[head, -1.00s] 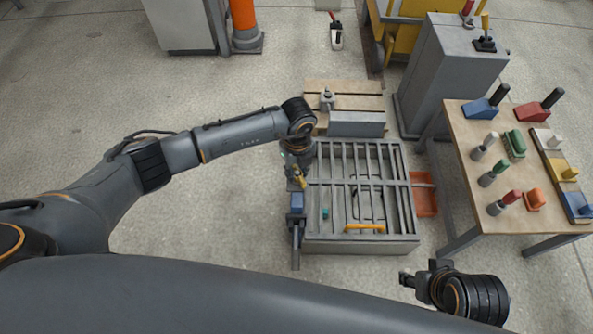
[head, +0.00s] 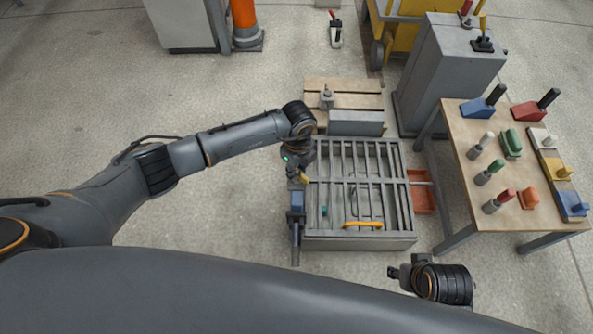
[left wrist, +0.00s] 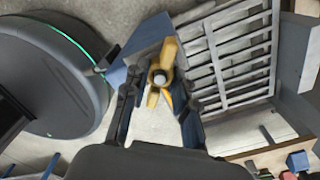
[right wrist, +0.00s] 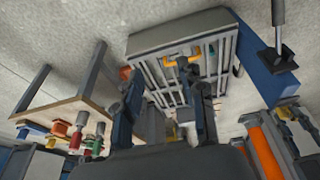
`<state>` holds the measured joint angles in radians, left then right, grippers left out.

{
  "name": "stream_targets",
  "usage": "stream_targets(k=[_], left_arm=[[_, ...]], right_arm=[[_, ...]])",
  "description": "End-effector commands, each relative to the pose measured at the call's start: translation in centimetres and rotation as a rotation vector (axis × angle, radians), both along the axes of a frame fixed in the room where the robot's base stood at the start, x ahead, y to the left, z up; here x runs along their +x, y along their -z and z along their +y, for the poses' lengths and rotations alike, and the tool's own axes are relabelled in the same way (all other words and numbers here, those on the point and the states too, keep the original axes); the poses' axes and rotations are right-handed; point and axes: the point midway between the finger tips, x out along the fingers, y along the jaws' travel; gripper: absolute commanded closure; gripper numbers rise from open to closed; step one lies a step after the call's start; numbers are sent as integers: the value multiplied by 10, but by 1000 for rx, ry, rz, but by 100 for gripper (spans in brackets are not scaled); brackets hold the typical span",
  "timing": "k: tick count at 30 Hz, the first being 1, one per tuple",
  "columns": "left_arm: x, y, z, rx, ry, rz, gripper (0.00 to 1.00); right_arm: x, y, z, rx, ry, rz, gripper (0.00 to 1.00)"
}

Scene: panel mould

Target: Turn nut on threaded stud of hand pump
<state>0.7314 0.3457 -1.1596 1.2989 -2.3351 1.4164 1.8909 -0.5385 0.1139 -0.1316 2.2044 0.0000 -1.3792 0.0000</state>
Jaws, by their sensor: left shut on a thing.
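The yellow wing nut (left wrist: 165,68) sits on a pale round stud (left wrist: 160,78), seen nearly end-on in the left wrist view. My left gripper (left wrist: 157,90) is shut on the nut, with one finger at each side. In the head view, the left gripper (head: 298,172) is above the blue hand pump (head: 297,200) at the mould's left side, and a little yellow of the nut shows beneath it. A grey bar extends from the pump toward the front. My right gripper (head: 394,272) is empty, its fingers apart in the right wrist view (right wrist: 160,85).
The grey slatted panel mould (head: 330,243) is beside the pump, with a yellow handle (head: 362,224) on it. A table (head: 475,205) with coloured tools stands right, near an orange tray (head: 422,198). A pallet (head: 350,88) is behind. Floor left is clear.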

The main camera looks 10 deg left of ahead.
Motion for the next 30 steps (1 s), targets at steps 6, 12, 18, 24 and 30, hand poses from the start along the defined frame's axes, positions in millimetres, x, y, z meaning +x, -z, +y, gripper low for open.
stream_targets(k=[6,12,18,24,30], left_arm=[[0,0,0,0,-54,0,100],[0,1,0,1,-56,0,100],[0,0,0,0,-76,0,100],[-1,-1,0,1,-162,2,100],[-1,-1,0,1,-250,0,100]], right_arm=[[1,15,1,0,-1,7,60],[1,16,1,-1,-1,7,60],[2,19,1,0,-1,9,60],[0,44,1,-1,-4,26,60],[-3,68,1,-2,-6,38,60]])
